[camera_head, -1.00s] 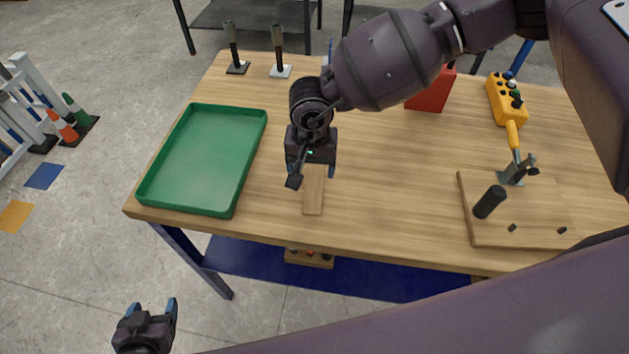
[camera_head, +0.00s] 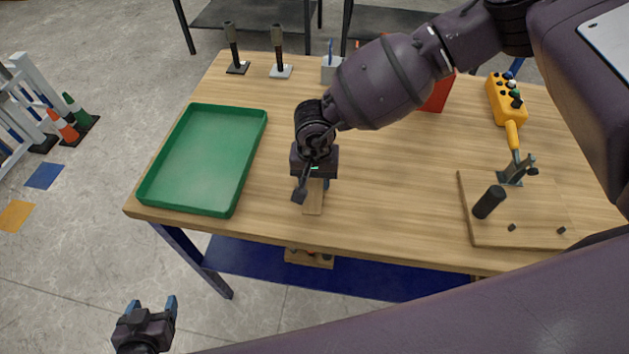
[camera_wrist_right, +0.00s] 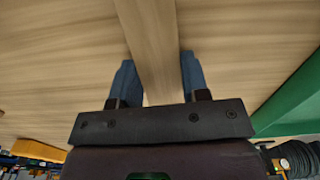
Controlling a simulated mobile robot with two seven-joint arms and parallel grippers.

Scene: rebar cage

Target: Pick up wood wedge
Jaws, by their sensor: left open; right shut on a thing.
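The wood wedge (camera_head: 313,204) is a light-brown, narrow block on the table, right of the green tray. Its near end shows below my right gripper (camera_head: 312,192), which hides the rest. In the right wrist view the wedge (camera_wrist_right: 148,30) runs lengthwise between the two blue fingers of my right gripper (camera_wrist_right: 156,62). The right gripper is shut on the wedge, low over the tabletop. My left gripper (camera_head: 152,304) is open and empty, off the table's front edge at the lower left.
The green tray (camera_head: 235,184) stands left of the wedge. A wooden board (camera_head: 540,232) with a clamp lies at the right. A yellow control box (camera_head: 506,98), a red container (camera_head: 438,94) and two dark-handled tools (camera_head: 232,48) stand further back. The table's middle is clear.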

